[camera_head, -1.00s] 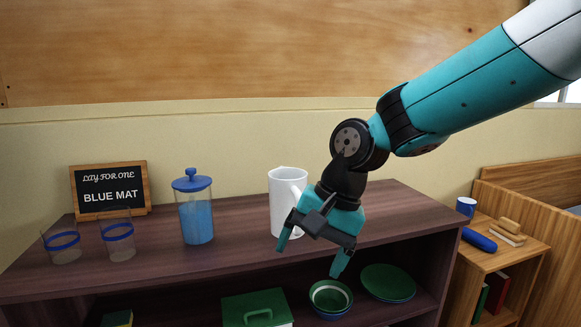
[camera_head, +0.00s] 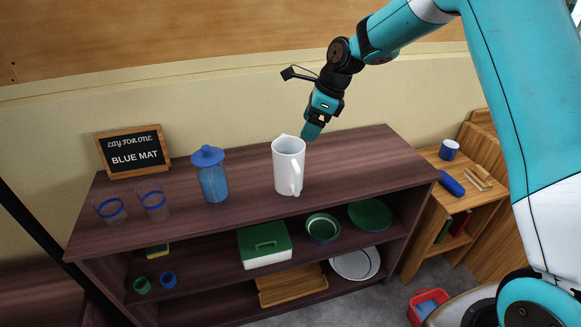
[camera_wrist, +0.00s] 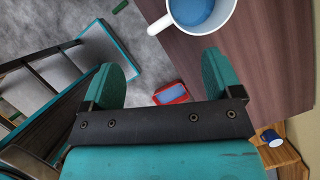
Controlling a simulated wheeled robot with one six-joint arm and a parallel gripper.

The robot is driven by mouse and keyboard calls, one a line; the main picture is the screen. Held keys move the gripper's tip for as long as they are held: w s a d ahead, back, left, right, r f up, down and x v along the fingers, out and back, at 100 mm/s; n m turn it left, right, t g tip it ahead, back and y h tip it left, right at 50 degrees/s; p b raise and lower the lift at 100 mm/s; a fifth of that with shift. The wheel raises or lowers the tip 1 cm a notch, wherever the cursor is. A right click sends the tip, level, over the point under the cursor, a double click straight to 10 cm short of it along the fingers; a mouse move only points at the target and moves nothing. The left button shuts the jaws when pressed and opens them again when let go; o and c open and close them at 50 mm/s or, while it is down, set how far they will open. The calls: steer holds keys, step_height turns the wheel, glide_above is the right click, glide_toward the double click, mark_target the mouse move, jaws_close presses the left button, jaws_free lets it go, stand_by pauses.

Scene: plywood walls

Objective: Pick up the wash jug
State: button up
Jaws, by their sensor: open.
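The white jug (camera_head: 288,165) stands upright on the dark wooden shelf top, its handle towards the head camera. In the wrist view the jug (camera_wrist: 200,32) shows from above at the top edge, cut off, with blue inside and its handle to the lower left. My gripper (camera_head: 312,130) is above and just behind the jug, to its right in the head view. In the wrist view my gripper (camera_wrist: 168,70) has its two teal fingers wide apart with nothing between them. The jug lies beyond the fingertips, not between them. One fingertip is partly hidden in the head view.
A blue lidded pitcher (camera_head: 211,180) and two blue-banded glasses (camera_head: 153,204) stand left of the jug, before a sign (camera_head: 134,152). The shelf top (camera_head: 375,150) right of the jug is clear. A side table (camera_head: 465,190) stands right; a red tub (camera_head: 428,304) is on the floor.

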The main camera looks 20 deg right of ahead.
steer(key=p, duration=0.2)
glide_above(291, 171)
steer(key=s+d, duration=0.1)
steer(key=s, duration=0.1)
step_height(291, 171, down, 8)
steer(key=shift+s+r, duration=0.1)
steer(key=shift+p+x, duration=1.1)
steer(key=shift+x, duration=1.85)
steer(key=shift+d, duration=0.15)
jaws_close()
